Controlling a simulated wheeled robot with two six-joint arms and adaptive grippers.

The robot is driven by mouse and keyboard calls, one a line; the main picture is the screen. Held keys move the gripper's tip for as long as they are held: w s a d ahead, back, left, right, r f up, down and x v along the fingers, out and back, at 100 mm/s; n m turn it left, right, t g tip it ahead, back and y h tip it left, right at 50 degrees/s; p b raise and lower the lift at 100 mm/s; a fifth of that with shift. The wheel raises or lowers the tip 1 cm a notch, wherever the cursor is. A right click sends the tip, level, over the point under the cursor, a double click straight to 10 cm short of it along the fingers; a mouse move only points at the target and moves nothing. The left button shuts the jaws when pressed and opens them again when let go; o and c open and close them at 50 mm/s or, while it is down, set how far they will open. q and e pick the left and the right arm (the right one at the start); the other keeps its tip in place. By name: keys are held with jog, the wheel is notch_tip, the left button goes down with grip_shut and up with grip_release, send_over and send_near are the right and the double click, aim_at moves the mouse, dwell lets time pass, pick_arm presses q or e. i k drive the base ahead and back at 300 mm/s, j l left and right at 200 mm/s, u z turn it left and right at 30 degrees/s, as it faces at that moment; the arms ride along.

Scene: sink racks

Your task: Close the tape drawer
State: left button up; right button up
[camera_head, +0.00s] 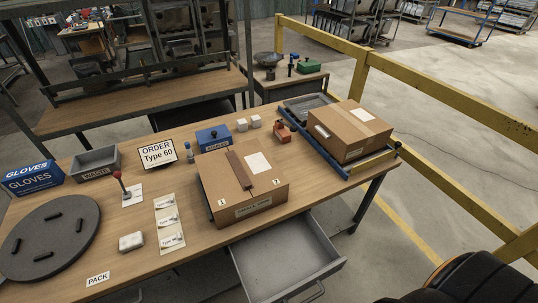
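A grey drawer (287,262) stands pulled out from under the front edge of the wooden table (130,255), below the large cardboard box. Its inside looks empty where I can see it. A thin handle (308,292) shows at its front, at the bottom of the picture. No tape label on the drawer can be seen. Neither of my grippers is in view.
A cardboard box (268,193) sits near the table edge above the drawer. Another box (350,128) rests on a blue-edged frame at the right. A grey disc (50,245) lies at the left. A yellow rail (440,95) runs behind and right.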

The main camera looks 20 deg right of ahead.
aim_at(277, 263)
jog(key=k+j+z, duration=0.1)
jog(key=z, duration=0.35)
jog(key=k+j+z, duration=0.1)
jog(key=z, duration=0.4)
jog(key=k+j+z, duration=0.1)
jog(key=z, duration=0.35)
